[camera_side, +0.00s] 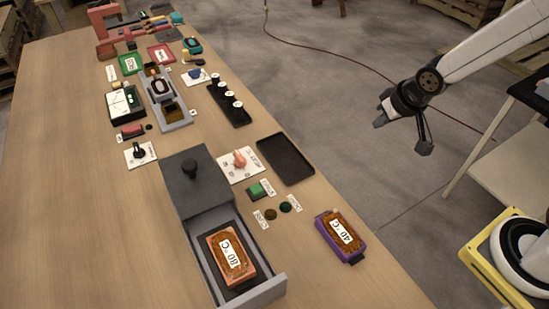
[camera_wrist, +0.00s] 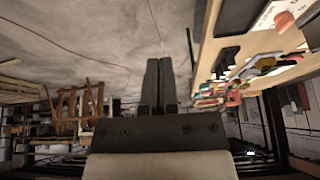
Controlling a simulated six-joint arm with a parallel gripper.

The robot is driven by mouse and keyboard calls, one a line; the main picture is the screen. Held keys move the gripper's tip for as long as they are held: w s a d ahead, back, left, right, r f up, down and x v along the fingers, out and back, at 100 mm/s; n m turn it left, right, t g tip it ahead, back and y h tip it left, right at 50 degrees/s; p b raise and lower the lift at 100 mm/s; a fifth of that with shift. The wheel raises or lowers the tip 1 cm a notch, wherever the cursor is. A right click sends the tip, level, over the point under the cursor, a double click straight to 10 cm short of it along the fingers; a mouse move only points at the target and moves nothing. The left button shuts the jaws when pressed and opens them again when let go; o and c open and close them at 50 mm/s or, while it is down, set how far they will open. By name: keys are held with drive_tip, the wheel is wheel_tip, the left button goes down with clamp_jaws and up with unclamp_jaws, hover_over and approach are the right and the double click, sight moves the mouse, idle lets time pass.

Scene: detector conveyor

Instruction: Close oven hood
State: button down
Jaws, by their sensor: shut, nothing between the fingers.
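The oven stands at the near part of the table. Its dark grey hood (camera_side: 190,185) with a black knob (camera_side: 190,168) sits at the back end of the light grey oven tray (camera_side: 272,290). The front of the tray is uncovered, and an orange-framed block labelled 80 °C (camera_side: 230,255) lies in it. My gripper (camera_side: 424,149) is in the air to the right of the table, well apart from the hood. In the wrist view its fingers (camera_wrist: 158,82) are together with nothing between them. The hood cannot be made out in the wrist view.
A purple block labelled 40 °C (camera_side: 341,237) lies right of the oven tray. A dial panel (camera_side: 239,164), green button (camera_side: 261,190) and empty black tray (camera_side: 286,158) are beside the hood. The table's left side (camera_side: 75,170) is clear. A yellow-framed device (camera_side: 510,258) stands at far right.

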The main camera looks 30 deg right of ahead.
drive_tip(key=w+a+m+t+y, duration=0.1)
drive_tip(key=w+a+t+y, duration=0.3)
drive_tip(key=w, duration=0.5)
drive_tip(key=w+a+t+y, duration=0.1)
drive_tip(key=w+a+y, duration=0.1)
drive_tip(key=w+a, duration=0.55)
drive_tip(key=g+y, duration=0.6)
drive_tip(key=y, duration=0.5)
approach(204, 164)
drive_tip(key=w+d+r, duration=0.2)
drive_tip(key=w+r, duration=0.2)
drive_tip(key=shift+a+f+n, duration=0.1)
drive_tip(key=shift+n, duration=0.2)
drive_tip(key=shift+a, duration=0.1)
drive_tip(key=x, duration=0.9)
drive_tip(key=shift+a, duration=0.45)
drive_tip(key=shift+s+a+f, duration=0.1)
drive_tip(key=shift+s+a, duration=0.15)
drive_tip(key=shift+s, duration=0.35)
drive_tip(key=shift+s+a+r, duration=0.1)
drive_tip(key=shift+s+a, duration=0.15)
drive_tip(key=shift+s, duration=0.3)
drive_tip(key=shift+s+a+f, duration=0.1)
drive_tip(key=shift+s+a, duration=0.2)
drive_tip(key=shift+s, duration=0.3)
drive_tip(key=shift+s, duration=0.15)
